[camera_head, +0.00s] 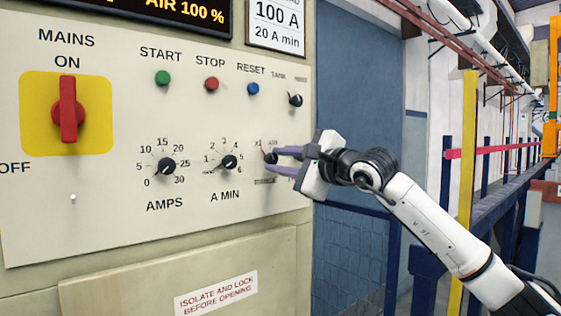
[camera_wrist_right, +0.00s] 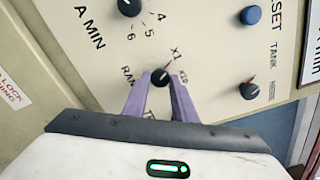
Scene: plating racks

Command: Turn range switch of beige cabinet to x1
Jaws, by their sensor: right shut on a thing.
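The range switch is a small black knob (camera_head: 270,157) at the lower right of the beige cabinet's panel (camera_head: 120,225). Its label below is partly hidden in the head view. My right gripper (camera_head: 275,157) reaches in from the right with its purple fingers shut on this knob. In the right wrist view the fingers (camera_wrist_right: 160,84) flank the range switch (camera_wrist_right: 160,77), one on each side. There a thin mark at the knob points up and right, roughly towards the X1 print. The X10 print lies further right, beside a fingertip. My left gripper is out of view.
The A MIN knob (camera_head: 229,162) and AMPS knob (camera_head: 167,166) sit left of the range switch. The tank switch (camera_head: 295,100) and blue reset button (camera_head: 253,89) are above. The red mains handle (camera_head: 68,109) is far left. A blue railing (camera_head: 480,195) stands at right.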

